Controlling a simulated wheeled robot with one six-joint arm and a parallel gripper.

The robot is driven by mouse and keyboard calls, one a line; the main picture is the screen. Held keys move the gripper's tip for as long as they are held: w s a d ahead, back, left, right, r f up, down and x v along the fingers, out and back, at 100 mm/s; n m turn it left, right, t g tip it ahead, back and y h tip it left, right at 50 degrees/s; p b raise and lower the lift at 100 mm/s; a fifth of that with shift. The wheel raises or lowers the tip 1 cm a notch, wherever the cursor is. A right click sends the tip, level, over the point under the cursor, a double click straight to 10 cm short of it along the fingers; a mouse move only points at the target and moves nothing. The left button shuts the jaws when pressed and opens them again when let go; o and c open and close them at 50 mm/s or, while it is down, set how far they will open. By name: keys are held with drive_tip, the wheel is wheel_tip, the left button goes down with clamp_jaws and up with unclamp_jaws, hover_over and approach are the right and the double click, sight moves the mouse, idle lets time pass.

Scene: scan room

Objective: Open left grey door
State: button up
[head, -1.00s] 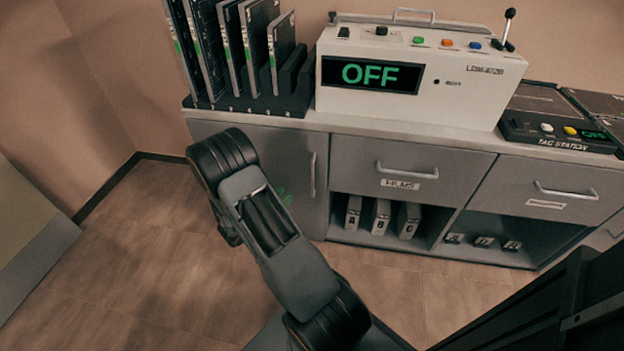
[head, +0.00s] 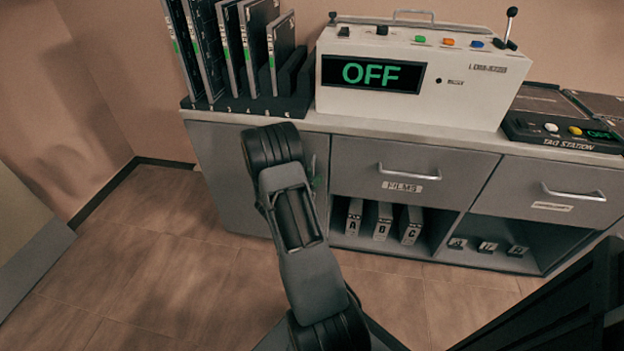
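The left grey door (head: 222,175) is the left front of the grey cabinet and looks shut. Its upright metal handle is near the door's right edge, mostly covered by my arm. My arm reaches up from the bottom of the head view and ends in front of the door's right part. My gripper is hidden behind the arm's last links. A small greenish bit shows beside the arm near the handle, but I cannot tell whether it is part of the gripper. Whether anything touches the handle cannot be seen.
Right of the door are a "FILMS" drawer (head: 408,172) and another drawer (head: 560,190), with open shelves of binders (head: 382,222) below. On top stand a film rack (head: 262,104), an "OFF" machine (head: 420,110) and a tag station (head: 565,140). The floor at left is clear.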

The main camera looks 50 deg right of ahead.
clamp_jaws()
idle(0.4)
